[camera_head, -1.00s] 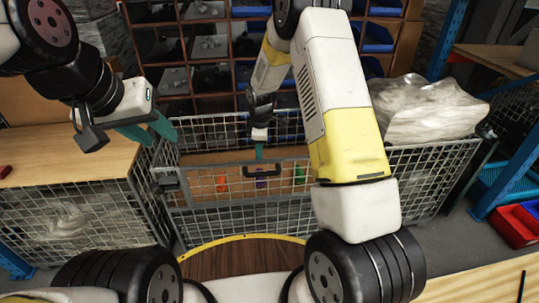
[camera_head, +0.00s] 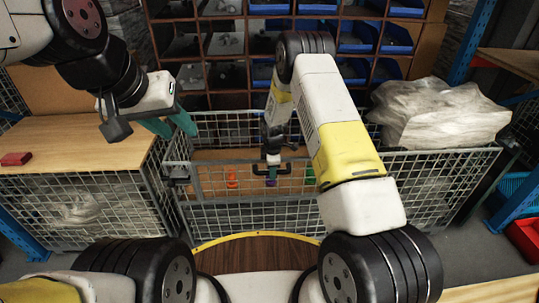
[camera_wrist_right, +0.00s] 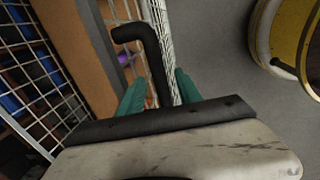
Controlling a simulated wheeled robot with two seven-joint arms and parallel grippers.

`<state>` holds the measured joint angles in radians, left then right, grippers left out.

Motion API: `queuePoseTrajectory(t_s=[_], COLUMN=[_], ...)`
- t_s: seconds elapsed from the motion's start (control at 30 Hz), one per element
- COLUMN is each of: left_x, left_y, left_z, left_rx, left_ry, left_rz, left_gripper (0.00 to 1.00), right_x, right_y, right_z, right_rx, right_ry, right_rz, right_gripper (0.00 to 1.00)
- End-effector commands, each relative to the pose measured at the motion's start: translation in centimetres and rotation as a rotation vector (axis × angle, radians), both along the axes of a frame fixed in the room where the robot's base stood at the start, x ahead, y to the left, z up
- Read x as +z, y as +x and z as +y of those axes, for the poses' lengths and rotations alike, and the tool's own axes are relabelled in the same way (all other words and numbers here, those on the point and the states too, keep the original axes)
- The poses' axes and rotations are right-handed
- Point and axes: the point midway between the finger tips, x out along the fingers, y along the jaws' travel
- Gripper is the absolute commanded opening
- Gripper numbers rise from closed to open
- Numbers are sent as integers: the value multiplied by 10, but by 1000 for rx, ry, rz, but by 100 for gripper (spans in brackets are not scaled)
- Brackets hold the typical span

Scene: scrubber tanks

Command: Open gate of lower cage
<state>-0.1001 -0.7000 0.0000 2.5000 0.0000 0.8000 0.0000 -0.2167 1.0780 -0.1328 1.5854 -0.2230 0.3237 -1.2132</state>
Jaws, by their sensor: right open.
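The lower cage is a grey wire-mesh cage with a gate (camera_head: 240,214) across its front, which looks shut. A black handle (camera_head: 258,170) sits on the gate's top rail. In the right wrist view the handle (camera_wrist_right: 150,52) is a bent black bar. My right gripper (camera_wrist_right: 158,92) is open, its teal fingers either side of the bar; I cannot tell if they touch it. In the head view the right gripper (camera_head: 271,172) is small and partly hidden at the handle. My left gripper (camera_head: 170,124) is open and empty, above the cage's left corner.
Orange (camera_head: 231,178) and green (camera_head: 309,175) items are inside the cage. A wooden-topped cage (camera_head: 75,150) stands left. A plastic-wrapped bundle (camera_head: 440,112) lies right. Bin shelves (camera_head: 230,45) stand behind. A yellow-rimmed round part (camera_wrist_right: 292,35) shows in the wrist view.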

Motion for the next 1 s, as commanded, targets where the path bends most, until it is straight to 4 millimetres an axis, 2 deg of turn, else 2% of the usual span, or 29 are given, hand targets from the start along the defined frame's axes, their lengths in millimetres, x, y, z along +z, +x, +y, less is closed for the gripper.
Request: queuePoseTrajectory(t_s=[0.17, 0.3, 0.37, 0.4, 1.0], left_x=[0, 0, 0, 0, 0], left_y=[0, 0, 0, 0, 0], left_z=[0, 0, 0, 0, 0], left_rx=[0, 0, 0, 0, 0], left_ry=[0, 0, 0, 0, 0], left_rz=[0, 0, 0, 0, 0], left_gripper=[36, 36, 36, 36, 36], right_x=[0, 0, 0, 0, 1], right_y=[0, 0, 0, 0, 0], right_z=[0, 0, 0, 0, 0], right_rx=[0, -1, 0, 0, -1], right_ry=[0, 0, 0, 0, 0], right_rz=[0, 0, 0, 0, 0], right_gripper=[41, 14, 2, 0, 0])
